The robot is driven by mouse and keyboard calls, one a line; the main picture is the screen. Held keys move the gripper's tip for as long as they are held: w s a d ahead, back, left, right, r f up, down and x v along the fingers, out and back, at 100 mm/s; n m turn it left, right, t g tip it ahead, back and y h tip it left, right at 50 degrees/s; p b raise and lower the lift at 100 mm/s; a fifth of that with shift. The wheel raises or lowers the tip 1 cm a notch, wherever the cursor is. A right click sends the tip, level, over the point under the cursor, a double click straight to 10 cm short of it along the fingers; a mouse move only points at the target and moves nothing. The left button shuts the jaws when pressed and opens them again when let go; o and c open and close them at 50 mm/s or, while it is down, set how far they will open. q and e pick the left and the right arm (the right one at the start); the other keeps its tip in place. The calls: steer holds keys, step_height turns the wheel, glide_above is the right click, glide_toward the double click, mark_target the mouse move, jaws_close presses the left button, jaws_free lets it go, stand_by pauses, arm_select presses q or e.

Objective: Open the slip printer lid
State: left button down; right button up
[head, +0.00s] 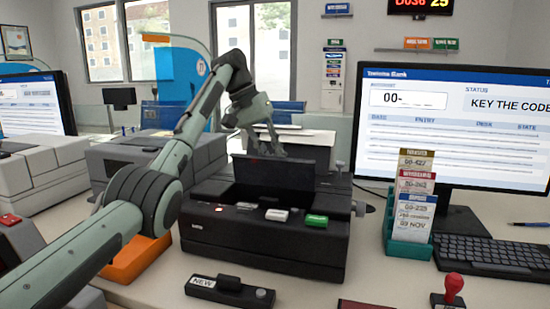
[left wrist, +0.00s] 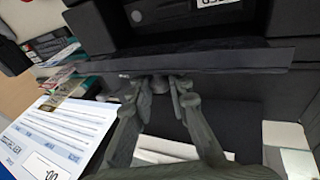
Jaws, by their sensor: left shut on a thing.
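The slip printer (head: 262,245) is a black box in the middle of the counter, with small buttons, one green and one white, along its front top edge. Its dark lid (head: 272,182) stands raised, steeply tilted, above the printer's body. My left gripper (head: 268,152) is at the lid's upper edge, shut on it. In the left wrist view, the fingertips of my left gripper (left wrist: 160,84) meet at the edge of the lid (left wrist: 225,60), which shows as a long dark strip. My right gripper is not in view.
A monitor (head: 455,125) and keyboard (head: 490,255) stand at right. A teal slip holder (head: 405,245) is right of the printer. A small black device marked NEW (head: 230,291) and a red-handled stamp (head: 453,288) lie in front. An orange tray (head: 135,258) is at left.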

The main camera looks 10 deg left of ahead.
arm_select(q)
steer(key=c, duration=1.4)
jaws_free()
steer(key=shift+c, duration=0.2)
steer(key=v, duration=1.2)
steer(key=shift+f, duration=0.1)
